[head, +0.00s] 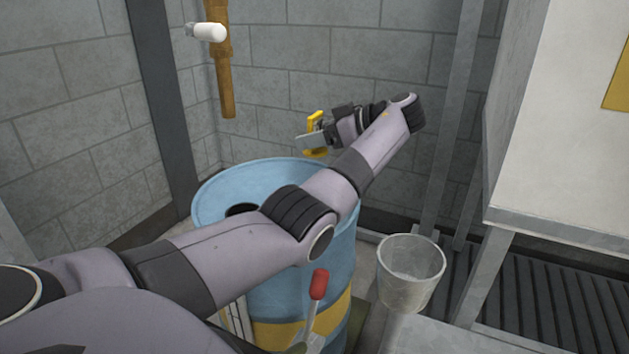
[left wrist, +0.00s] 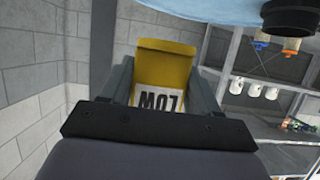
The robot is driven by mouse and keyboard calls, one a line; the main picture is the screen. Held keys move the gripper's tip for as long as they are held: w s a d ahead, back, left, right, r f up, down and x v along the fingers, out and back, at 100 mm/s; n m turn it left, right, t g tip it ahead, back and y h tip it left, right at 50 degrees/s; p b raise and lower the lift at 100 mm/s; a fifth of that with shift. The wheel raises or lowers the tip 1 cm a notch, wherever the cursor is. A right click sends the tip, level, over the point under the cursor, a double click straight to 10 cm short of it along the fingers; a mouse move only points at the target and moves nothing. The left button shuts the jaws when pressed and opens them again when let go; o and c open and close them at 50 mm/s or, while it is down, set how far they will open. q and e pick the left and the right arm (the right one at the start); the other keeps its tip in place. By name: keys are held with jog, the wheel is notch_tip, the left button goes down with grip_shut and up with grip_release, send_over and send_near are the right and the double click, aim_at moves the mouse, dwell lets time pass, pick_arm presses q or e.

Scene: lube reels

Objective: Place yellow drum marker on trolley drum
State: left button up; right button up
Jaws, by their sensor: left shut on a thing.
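The yellow drum marker (head: 316,121) is in my left gripper (head: 318,139), above and behind the far right rim of the blue drum in the head view. The left wrist view shows the marker (left wrist: 164,70) between the two fingers, with a white label reading "LOW" upside down. My left gripper (left wrist: 160,88) is shut on it. The blue drum (head: 325,270) has a yellow band and a dark opening (head: 241,209) in its top. My left arm hides part of the drum's top and side. The marker is apart from the drum. My right gripper is not in view.
A brown pipe with a white-handled tap (head: 208,32) hangs at the back left. A translucent bucket (head: 410,272) stands right of the drum. A red-knobbed lever (head: 319,284) rises in front of the drum. A white cabinet (head: 560,130) is at the right. Block walls stand behind.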

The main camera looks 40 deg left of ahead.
aim_at(322, 150)
pick_arm(q)
notch_tip(322, 150, down, 4)
jog(key=shift+r+b, duration=0.15)
jog(key=shift+b, duration=0.15)
notch_tip(322, 150, down, 5)
jog(key=shift+f+b, duration=0.1)
jog(key=shift+b, duration=0.7)
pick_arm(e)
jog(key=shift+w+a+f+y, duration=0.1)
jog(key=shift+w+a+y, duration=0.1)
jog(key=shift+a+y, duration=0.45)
pick_arm(q)
jog(key=shift+f, duration=0.1)
jog(key=o, duration=0.8)
jog(key=shift+o, duration=1.2)
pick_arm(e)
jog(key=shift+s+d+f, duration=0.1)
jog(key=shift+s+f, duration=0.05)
